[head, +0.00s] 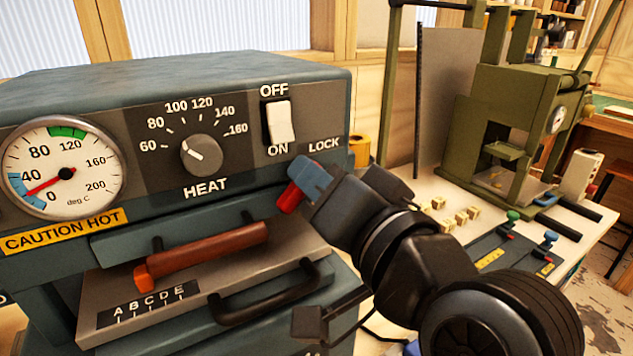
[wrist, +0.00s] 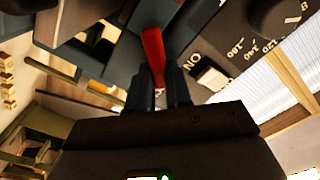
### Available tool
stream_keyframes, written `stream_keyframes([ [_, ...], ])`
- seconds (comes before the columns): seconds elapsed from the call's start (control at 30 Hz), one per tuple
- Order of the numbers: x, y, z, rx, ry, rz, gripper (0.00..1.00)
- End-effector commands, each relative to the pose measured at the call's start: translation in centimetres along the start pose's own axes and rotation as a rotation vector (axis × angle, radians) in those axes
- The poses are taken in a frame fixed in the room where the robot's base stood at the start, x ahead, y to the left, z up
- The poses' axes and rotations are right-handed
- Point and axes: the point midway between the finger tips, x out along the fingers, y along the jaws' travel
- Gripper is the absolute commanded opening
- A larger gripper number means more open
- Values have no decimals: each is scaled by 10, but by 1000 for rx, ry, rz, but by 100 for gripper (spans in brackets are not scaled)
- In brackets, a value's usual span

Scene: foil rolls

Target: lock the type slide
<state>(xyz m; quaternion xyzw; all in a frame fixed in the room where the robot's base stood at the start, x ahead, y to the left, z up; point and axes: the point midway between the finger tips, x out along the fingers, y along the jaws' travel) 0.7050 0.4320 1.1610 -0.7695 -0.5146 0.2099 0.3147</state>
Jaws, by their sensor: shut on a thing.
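The lock lever (head: 289,198) has a red grip and sits below the LOCK label at the right of the blue heating machine's front. My gripper (head: 312,180) is shut on this lever. The red grip (wrist: 153,48) also shows between my fingers in the wrist view, pointing away from the gripper. The type slide (head: 190,310) is a grey metal plate marked A B C D E, low on the machine front, with a black pull handle (head: 275,297). The lever's pivot is hidden behind my fingers.
A brown-red bar handle (head: 205,254) lies across the front above the slide. The HEAT knob (head: 202,155), the OFF/ON switch (head: 281,122) and a temperature gauge (head: 62,177) are above. A green press (head: 505,125) and small blocks (head: 465,216) stand on the bench at right.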

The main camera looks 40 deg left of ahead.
Motion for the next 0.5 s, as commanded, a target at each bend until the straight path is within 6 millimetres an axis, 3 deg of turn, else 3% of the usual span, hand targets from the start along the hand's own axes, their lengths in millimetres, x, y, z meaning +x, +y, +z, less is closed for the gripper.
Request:
stream_keyframes([
  [0.37, 0, 1, 1, -7, -2, 3, 0],
  [0.4, 0, 1, 1, -7, -2, 3, 20],
  [0.5, 0, 1, 1, -6, -2, 3, 30],
])
